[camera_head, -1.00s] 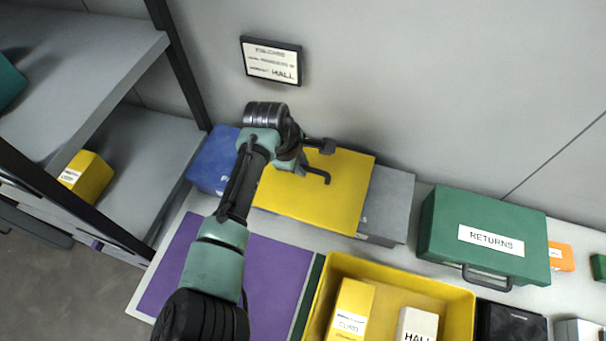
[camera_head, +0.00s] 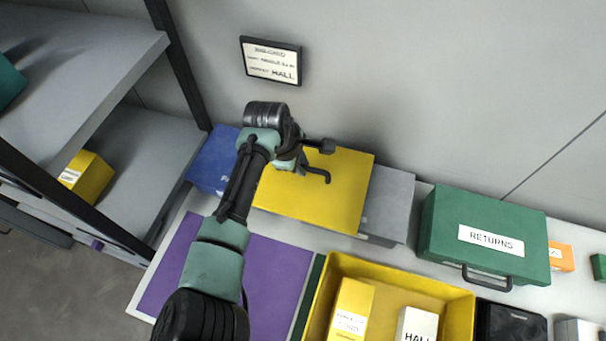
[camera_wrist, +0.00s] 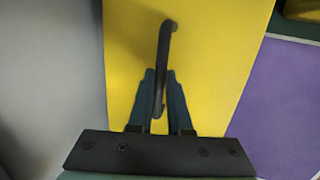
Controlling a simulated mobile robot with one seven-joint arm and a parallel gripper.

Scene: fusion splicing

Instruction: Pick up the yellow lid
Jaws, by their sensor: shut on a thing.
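The yellow lid (camera_head: 335,200) is a flat yellow panel at the back of the bench, between a blue box and a grey box. It has a dark bar handle (camera_wrist: 163,62) across its top, seen in the wrist view. My gripper (camera_wrist: 162,88) is over the lid, with its two fingers closed on either side of the handle's near end. In the head view my gripper (camera_head: 308,172) is partly hidden by my own wrist. What lies beneath the lid is hidden.
A blue box (camera_head: 212,163) is left of the lid and a grey box (camera_head: 390,200) right of it. A green RETURNS case (camera_head: 450,230) stands further right. A yellow bin (camera_head: 455,308) with labelled boxes and a purple mat (camera_head: 270,275) lie in front. The wall is close behind.

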